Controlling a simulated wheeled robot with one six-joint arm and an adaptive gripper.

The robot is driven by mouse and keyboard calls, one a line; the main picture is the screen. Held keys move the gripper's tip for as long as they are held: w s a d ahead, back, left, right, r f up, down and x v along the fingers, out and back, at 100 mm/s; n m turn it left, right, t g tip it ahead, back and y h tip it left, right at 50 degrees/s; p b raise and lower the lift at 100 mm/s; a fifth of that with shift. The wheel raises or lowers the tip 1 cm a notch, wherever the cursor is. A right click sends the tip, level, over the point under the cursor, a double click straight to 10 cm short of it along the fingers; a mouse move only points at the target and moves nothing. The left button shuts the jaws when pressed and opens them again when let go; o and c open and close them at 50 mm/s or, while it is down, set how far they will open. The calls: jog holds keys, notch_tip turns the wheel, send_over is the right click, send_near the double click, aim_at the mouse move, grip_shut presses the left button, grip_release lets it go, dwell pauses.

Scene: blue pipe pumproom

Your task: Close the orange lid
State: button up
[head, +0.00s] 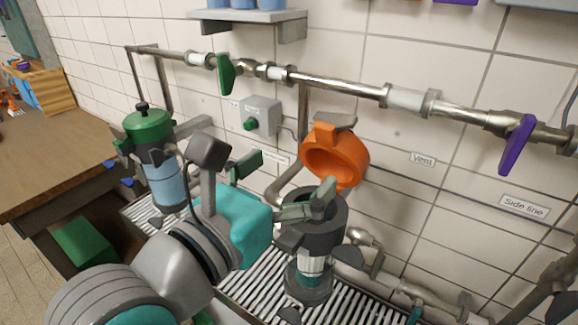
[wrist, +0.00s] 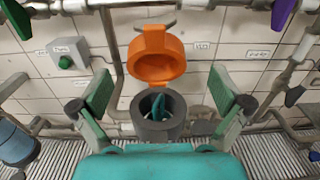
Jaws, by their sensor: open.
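The orange lid (head: 345,162) stands raised, with its hollow inner side facing me and a tab at its top. It also shows in the wrist view (wrist: 157,70), above and behind the dark grey round housing (wrist: 158,130). The housing (head: 318,222) is open at the top, and a teal part shows inside it in the wrist view. My gripper (head: 287,182) is open and empty. In the wrist view its green fingertips (wrist: 160,93) are spread to either side of the housing and the lower lid. I see no contact with the lid; my gripper partly hides the housing in the head view.
A green-capped blue canister (head: 166,180) stands left of my arm. A metal pipe with a green handle (head: 226,75) and a purple handle (head: 517,145) runs along the tiled wall. A grey box with a green knob (head: 262,117) is left of the lid. Slatted grating (head: 255,285) lies below.

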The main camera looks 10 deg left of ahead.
aim_at(323, 136)
jog(key=shift+a+x, duration=0.2)
jog(key=shift+x, duration=2.4)
jog(key=shift+a+x, duration=0.15)
jog(key=shift+x, duration=2.4)
jog(key=shift+w+r, duration=0.1)
jog(key=shift+w, duration=0.05)
jog(key=shift+c, duration=0.3)
jog(key=c, duration=1.6)
jog(key=s+a+f, duration=0.2)
jog(key=s+f, duration=0.1)
jog(key=s, duration=0.2)
jog(key=shift+s+r, duration=0.1)
